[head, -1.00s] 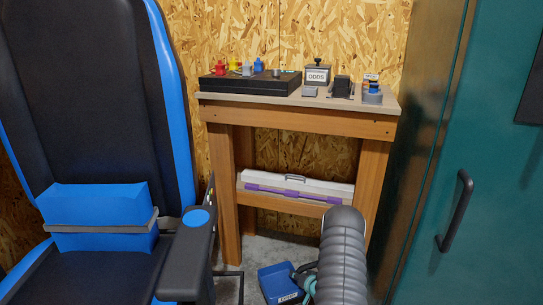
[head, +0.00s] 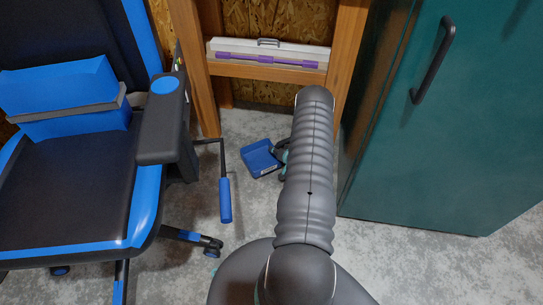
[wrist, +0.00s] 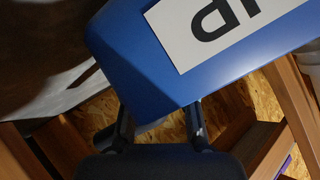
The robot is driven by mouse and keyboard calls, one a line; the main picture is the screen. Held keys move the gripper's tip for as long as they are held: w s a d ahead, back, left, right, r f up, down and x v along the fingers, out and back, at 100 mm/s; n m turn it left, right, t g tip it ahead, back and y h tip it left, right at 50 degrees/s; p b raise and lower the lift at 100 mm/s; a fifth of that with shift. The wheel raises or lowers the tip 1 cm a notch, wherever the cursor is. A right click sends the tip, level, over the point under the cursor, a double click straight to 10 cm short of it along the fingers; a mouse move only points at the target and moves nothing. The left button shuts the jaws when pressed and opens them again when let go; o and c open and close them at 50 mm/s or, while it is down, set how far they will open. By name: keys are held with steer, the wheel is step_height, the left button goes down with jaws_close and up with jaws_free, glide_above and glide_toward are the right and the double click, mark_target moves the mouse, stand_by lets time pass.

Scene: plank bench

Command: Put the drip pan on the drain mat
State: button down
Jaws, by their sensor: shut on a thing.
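The drip pan is a shallow blue tray (head: 261,158) in the head view, left of my arm's end and in front of the bench. My gripper (head: 283,158) is mostly hidden behind my arm there. In the wrist view the pan (wrist: 145,75) fills the upper middle, with a white label partly reading "IP". My gripper's dark fingers (wrist: 158,125) are shut on the pan's near edge. I see no drain mat in the current views; the bench top is out of frame.
A blue and black chair (head: 85,170) stands at the left, with a blue-gripped bar (head: 225,200) beside it. A teal cabinet (head: 450,130) stands at the right. The bench's lower shelf (head: 265,70) bears a long white and purple thing. Grey floor (head: 240,220) is open between.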

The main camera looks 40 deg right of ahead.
steer(key=shift+f, duration=0.85)
steer(key=shift+f, duration=0.2)
steer(key=c, duration=0.9)
jaws_free()
steer(key=shift+r, duration=0.1)
